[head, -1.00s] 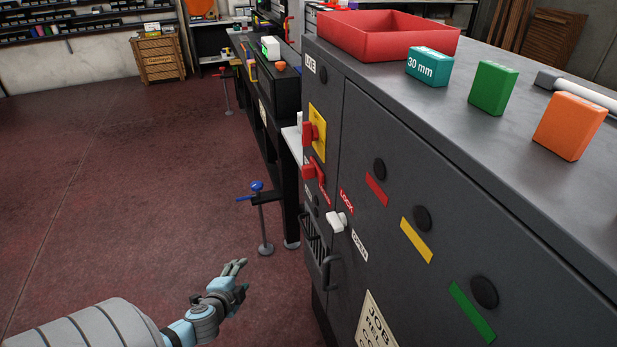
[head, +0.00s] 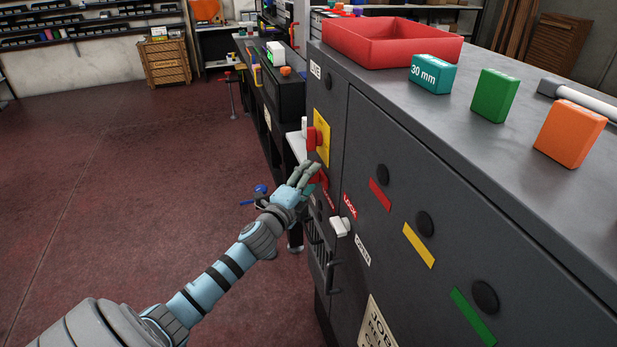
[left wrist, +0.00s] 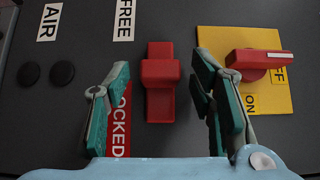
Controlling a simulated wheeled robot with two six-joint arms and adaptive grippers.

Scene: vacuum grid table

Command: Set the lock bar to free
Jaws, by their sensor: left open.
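The lock bar (left wrist: 160,78) is a red block with a crosspiece on the cabinet's dark grey face. In the left wrist view it lies beside two labels, a white FREE label (left wrist: 124,20) and a red LOCKED label (left wrist: 121,130). Its crosspiece lies nearer the FREE end of the picture. My left gripper (left wrist: 161,72) is open, with one finger on each side of the bar and a gap to both. In the head view my left gripper (head: 308,178) is at the cabinet face and covers part of the red bar (head: 320,181). My right gripper is out of view.
A red rotary switch (left wrist: 258,62) on a yellow plate (left wrist: 272,97) sits close to the right finger. A white lever (head: 340,227) is lower on the cabinet. A red tray (head: 390,40) and coloured boxes stand on top. The floor at left is clear.

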